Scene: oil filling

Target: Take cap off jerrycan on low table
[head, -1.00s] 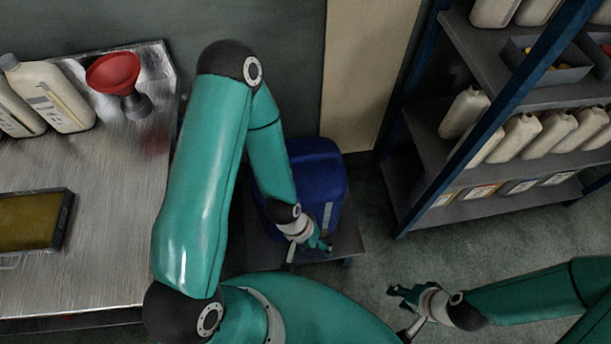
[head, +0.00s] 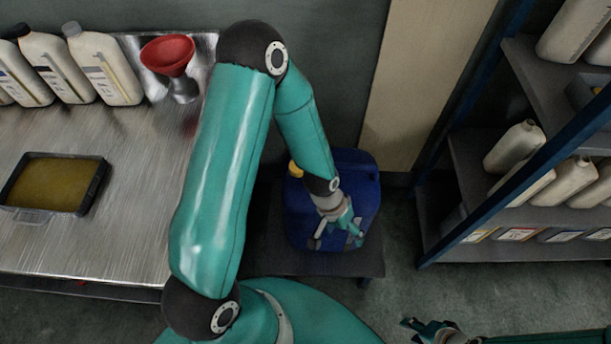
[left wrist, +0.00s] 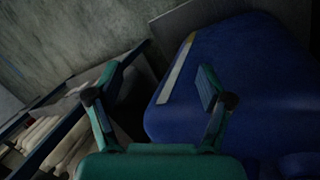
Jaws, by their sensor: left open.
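The blue jerrycan (head: 362,183) stands on the low table (head: 275,262) in the middle of the head view, partly hidden by my left arm. A small yellow cap (head: 295,169) shows at its left side, beside my left forearm. My left gripper (head: 338,236) is open and empty over the near part of the jerrycan, apart from the cap. In the left wrist view the open fingers (left wrist: 158,85) point across the jerrycan's blue body (left wrist: 240,75), which has a pale strip; the cap cannot be made out there. My right gripper (head: 428,328) is at the bottom edge, partly cut off.
A metal workbench (head: 120,215) at the left holds a red funnel (head: 168,55), pale bottles (head: 105,70) and a tray of yellowish liquid (head: 55,184). A shelf rack (head: 480,160) with bottles stands at the right. Floor between the low table and the rack is clear.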

